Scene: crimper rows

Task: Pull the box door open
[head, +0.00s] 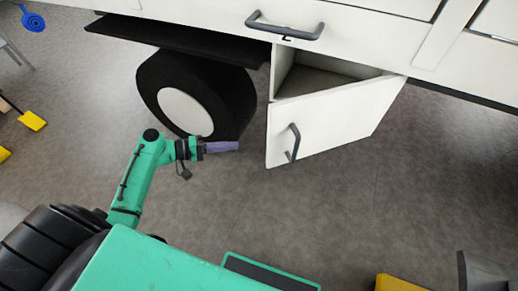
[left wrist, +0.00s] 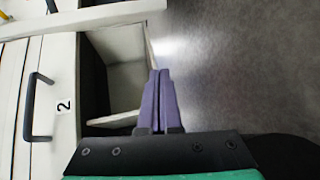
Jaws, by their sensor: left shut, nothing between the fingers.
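The box door (head: 330,122) is a white panel with a dark handle (head: 292,143), and it stands partly open in the head view. Behind it the open compartment (head: 315,75) shows, and it looks empty. My left gripper (head: 237,146) has purple fingers and is shut with nothing in it. In the head view it is left of the door's free edge, apart from the handle. In the left wrist view the gripper (left wrist: 158,78) points toward the open compartment (left wrist: 125,60). My right gripper is in neither view.
A drawer handle (head: 285,25) is on the white panel above the door, marked 2. A black wheel (head: 240,95) with a white hub stands left of the compartment. Yellow things (head: 32,120) lie at the left. The grey floor (head: 320,210) before the door is clear.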

